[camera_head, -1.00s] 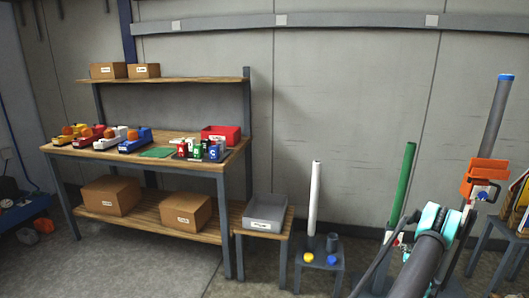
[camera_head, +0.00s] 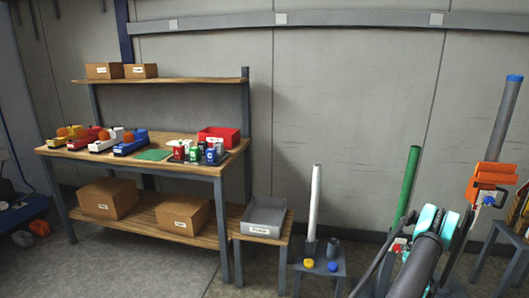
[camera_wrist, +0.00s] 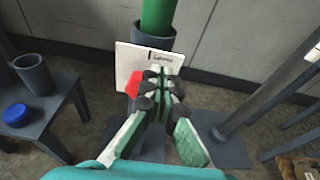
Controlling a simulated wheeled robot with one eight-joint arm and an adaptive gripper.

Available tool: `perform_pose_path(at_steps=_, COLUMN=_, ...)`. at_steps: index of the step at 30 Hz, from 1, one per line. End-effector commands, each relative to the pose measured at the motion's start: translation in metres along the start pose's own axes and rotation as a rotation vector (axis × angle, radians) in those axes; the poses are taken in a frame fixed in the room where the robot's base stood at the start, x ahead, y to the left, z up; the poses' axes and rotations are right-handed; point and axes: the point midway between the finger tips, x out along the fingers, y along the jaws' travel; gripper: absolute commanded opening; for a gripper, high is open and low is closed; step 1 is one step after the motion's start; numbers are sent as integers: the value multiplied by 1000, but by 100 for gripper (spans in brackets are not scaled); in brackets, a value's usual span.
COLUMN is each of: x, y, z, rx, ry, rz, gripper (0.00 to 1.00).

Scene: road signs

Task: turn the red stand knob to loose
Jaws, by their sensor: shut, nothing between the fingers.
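The red knob (camera_wrist: 133,84) shows in the wrist view on the left side of a white plate (camera_wrist: 130,60) with a dark pointer and a small label, too small to read surely. The plate is in front of the dark grey socket (camera_wrist: 148,37) that holds a green pole (camera_wrist: 158,14). My gripper (camera_wrist: 162,80) is shut and empty in front of the plate, just right of the knob, and hides part of both. I cannot tell whether it touches the knob. In the head view the green pole (camera_head: 407,185) rises behind my arm, which hides most of its stand.
A small table at left bears a grey cup (camera_wrist: 34,74) and a blue cap (camera_wrist: 16,115). A grey post (camera_wrist: 270,95) rises at right. In the head view, an orange clamp (camera_head: 489,183) is at right, a white pole (camera_head: 315,205) left of my arm, and a workbench (camera_head: 140,160) further left.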

Motion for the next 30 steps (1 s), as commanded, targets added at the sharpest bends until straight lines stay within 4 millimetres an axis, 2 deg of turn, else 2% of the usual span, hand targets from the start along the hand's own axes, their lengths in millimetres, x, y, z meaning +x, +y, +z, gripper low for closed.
perform_pose_path(at_steps=14, x=0, y=2, z=1, rx=0, ry=0, rz=0, gripper=0)
perform_pose_path(at_steps=30, x=-1, y=15, z=4, rx=0, ry=0, rz=0, gripper=0)
